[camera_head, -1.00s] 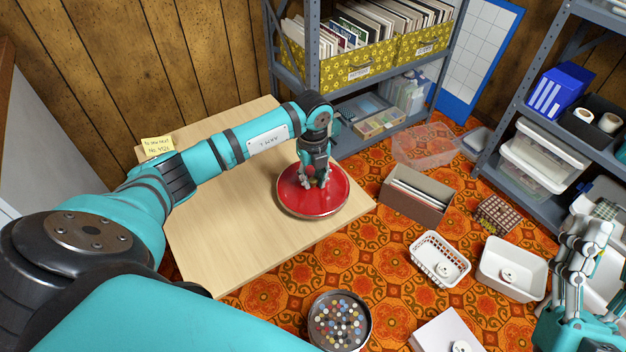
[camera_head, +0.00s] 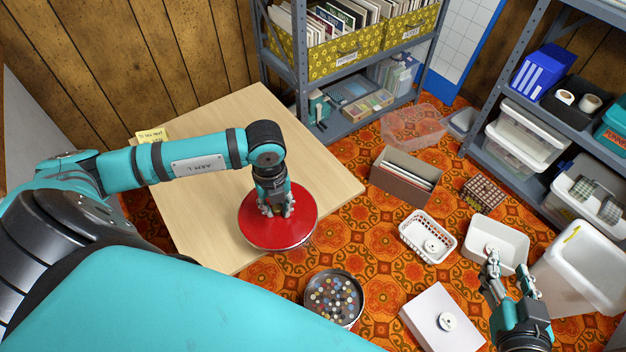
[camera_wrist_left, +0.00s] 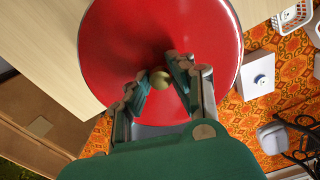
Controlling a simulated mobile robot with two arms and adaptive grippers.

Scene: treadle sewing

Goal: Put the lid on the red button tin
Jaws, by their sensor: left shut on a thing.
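The round red lid (camera_head: 256,228) has a shiny rim and sits at the front right edge of the wooden table, partly overhanging the floor. My left gripper (camera_head: 276,210) is over its middle, shut on the lid's small brass knob. The left wrist view shows the fingers (camera_wrist_left: 163,88) on either side of the knob (camera_wrist_left: 160,78), with the red lid (camera_wrist_left: 115,45) below. I cannot tell how far the lid is above the table. The open round tin (camera_head: 361,302), full of coloured buttons, stands on the floor in front. My right gripper (camera_head: 511,274) is open and empty.
The pale wooden table (camera_head: 205,190) is otherwise bare except for a yellow note. Right of the tin are a white box (camera_head: 430,305), a white basket (camera_head: 405,222) and a white tub (camera_head: 520,252). A brown file box (camera_head: 385,185) stands behind them.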

